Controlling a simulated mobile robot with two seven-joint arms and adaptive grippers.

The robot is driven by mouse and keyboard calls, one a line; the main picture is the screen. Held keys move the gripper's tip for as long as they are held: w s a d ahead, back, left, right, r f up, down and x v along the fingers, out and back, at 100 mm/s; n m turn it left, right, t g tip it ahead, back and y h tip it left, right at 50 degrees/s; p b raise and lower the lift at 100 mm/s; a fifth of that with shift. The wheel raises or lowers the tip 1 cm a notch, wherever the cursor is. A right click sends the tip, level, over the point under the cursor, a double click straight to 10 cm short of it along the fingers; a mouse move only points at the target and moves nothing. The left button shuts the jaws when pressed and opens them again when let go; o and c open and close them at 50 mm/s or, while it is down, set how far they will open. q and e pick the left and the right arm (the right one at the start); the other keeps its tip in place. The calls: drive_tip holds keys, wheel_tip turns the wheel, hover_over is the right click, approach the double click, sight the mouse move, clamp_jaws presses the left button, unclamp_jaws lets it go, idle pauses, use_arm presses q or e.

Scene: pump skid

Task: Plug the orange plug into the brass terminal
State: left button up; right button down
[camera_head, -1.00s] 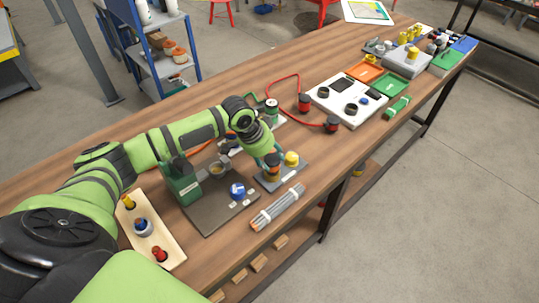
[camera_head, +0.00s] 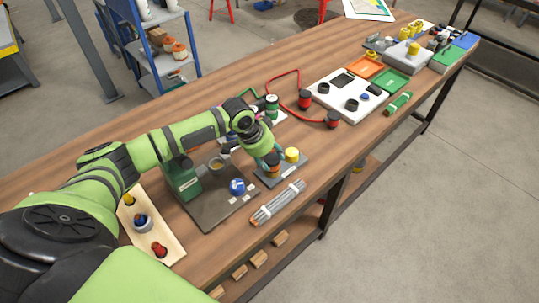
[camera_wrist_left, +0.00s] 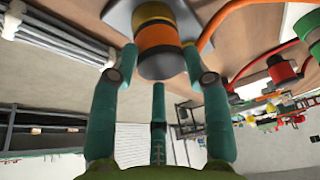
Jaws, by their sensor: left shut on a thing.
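My left gripper (camera_head: 271,158) is shut on the orange plug (camera_wrist_left: 158,38), with teal fingers on both sides of it in the left wrist view. The plug has an orange body and a dark end facing the camera. A brass-yellow round part (camera_wrist_left: 152,12) shows directly beyond the plug, over a grey plate; I cannot tell whether the two touch. In the head view, the plug (camera_head: 272,159) is partly hidden by the fingers, over the grey terminal plate (camera_head: 284,174). A yellow brass-coloured post (camera_head: 291,155) stands on that plate beside it. My right gripper is not in view.
An orange cable (camera_wrist_left: 208,30) runs off from near the plug. A bundle of grey rods (camera_head: 278,203) lies in front of the plate. A dark plate with a green fixture (camera_head: 183,180) is at its left, and a red cable with red-black connectors (camera_head: 305,99) lies behind.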

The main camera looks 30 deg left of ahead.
use_arm(q)
drive_tip(key=shift+f, duration=0.1)
drive_tip(key=o, duration=1.4)
drive_tip(key=shift+c, duration=0.2)
drive_tip(key=v, duration=1.2)
